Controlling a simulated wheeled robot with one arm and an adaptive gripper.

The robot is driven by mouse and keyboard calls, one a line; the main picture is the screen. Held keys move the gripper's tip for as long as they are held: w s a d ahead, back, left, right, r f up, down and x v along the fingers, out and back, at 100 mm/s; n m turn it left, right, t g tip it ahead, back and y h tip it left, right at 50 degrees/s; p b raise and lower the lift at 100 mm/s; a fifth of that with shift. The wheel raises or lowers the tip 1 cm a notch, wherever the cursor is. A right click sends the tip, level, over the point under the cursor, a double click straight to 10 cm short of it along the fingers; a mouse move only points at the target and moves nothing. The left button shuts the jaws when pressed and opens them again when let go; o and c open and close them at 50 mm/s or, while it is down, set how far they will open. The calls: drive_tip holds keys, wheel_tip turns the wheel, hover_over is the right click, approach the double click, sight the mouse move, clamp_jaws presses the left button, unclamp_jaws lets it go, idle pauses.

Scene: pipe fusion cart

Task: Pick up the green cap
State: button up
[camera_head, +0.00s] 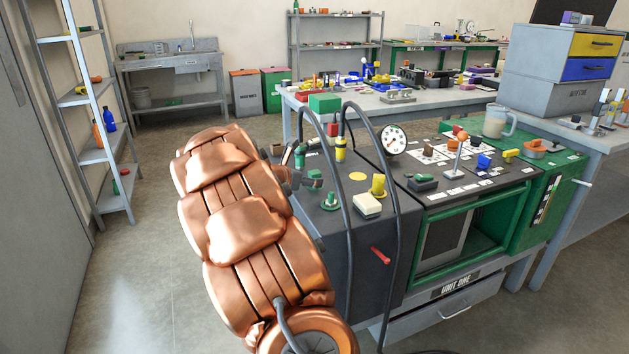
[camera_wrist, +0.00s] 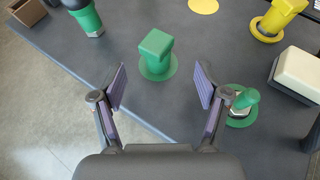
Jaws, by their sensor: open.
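The green cap (camera_wrist: 155,52) is a blocky green piece standing upright on a green disc on the dark cart top, in the wrist view. My gripper (camera_wrist: 161,84) is open, its purple-padded fingers apart on the near side of the cap, with nothing between them. The cap lies ahead of the gap, roughly centred and apart from both fingers. In the head view my gripper (camera_head: 305,182) is low over the left part of the cart top. It largely hides the cap there.
Another green fitting (camera_wrist: 241,103) with a metal part stands close beside my right finger. A green hose connector (camera_wrist: 87,20) is at upper left. A yellow fitting (camera_wrist: 280,17) and a cream block (camera_wrist: 299,74) are at right. Black hoses (camera_head: 351,240) arch nearby.

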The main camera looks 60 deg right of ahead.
drive_tip(key=shift+b+x, duration=0.35)
drive_tip(key=shift+x, duration=2.5)
drive_tip(key=shift+w+r, duration=0.15)
drive_tip(key=shift+w, duration=0.05)
drive_tip(key=shift+c, duration=0.2)
drive_tip(key=c, duration=0.9)
drive_tip(key=shift+r, duration=0.1)
